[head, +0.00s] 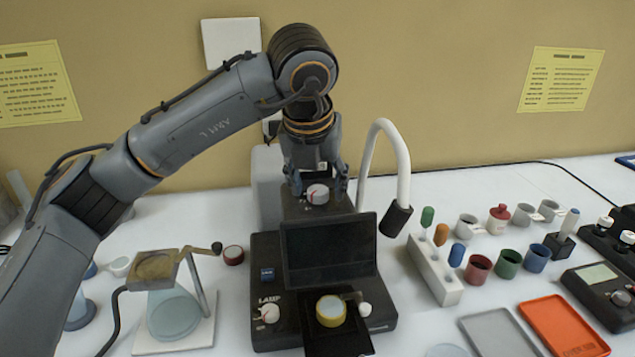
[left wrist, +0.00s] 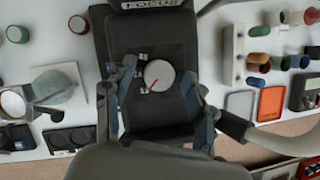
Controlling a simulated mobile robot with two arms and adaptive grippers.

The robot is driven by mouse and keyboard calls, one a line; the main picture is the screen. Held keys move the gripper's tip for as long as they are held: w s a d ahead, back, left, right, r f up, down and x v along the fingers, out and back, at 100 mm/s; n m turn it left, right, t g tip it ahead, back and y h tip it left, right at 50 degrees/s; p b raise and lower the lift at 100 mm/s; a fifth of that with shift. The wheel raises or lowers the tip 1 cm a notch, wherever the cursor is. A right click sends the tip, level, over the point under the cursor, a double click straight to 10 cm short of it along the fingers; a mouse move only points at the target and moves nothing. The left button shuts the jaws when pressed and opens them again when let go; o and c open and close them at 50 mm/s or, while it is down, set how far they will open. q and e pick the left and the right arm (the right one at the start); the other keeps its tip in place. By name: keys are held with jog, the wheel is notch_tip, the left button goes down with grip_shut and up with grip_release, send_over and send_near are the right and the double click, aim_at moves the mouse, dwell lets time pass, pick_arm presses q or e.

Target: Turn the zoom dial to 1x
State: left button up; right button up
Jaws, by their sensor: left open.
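The zoom dial (head: 317,194) is a round pale knob with a red pointer mark, on the upper rear part of a black lamp instrument (head: 262,320). In the left wrist view the dial (left wrist: 159,76) sits on a dark panel with small white labels too blurred to read. Its red mark points to the lower left in that view. My left gripper (head: 319,187) is open above the dial, pointing down. In the left wrist view its fingers (left wrist: 158,84) stand on either side of the dial, with gaps between. My right gripper is not in view.
A white gooseneck lamp (head: 396,165) arches close to the right of my left gripper. A dark screen (head: 330,250) stands in front of the dial. A flask stand (head: 175,338) is at left; a white vial rack (head: 432,268) and orange tray (head: 565,328) are at right.

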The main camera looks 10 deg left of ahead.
pick_arm(q)
jog(key=v, duration=1.2)
